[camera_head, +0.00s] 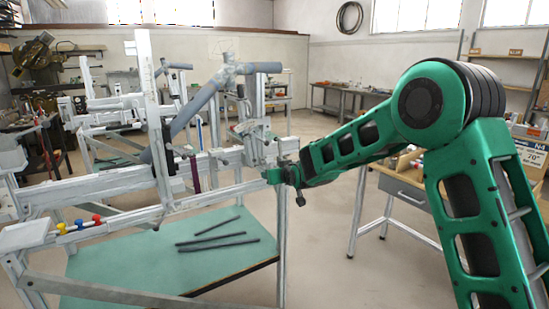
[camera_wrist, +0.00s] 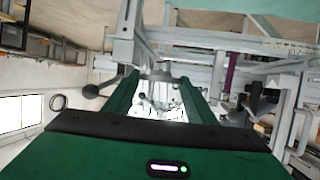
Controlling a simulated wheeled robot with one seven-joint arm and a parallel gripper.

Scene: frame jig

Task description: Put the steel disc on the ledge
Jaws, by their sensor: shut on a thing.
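My gripper (camera_head: 275,176) is at the right end of the frame jig's rails, beside the grey fittings. In the wrist view its two green fingers (camera_wrist: 160,80) stand apart, with a small grey metal piece (camera_wrist: 160,74) between their tips. It looks like the steel disc, but its outline is hard to tell from the jig behind it. In the head view the disc is too small or hidden to make out. The grey jig (camera_head: 150,205) has rails, uprights and a bicycle frame clamped on it. Which surface is the ledge is not clear.
A white tray (camera_head: 28,236) and coloured knobs (camera_head: 97,219) are on the jig's left side. Dark rods (camera_head: 218,240) lie on the green lower shelf (camera_head: 130,284). A workbench (camera_head: 400,190) stands behind my arm.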

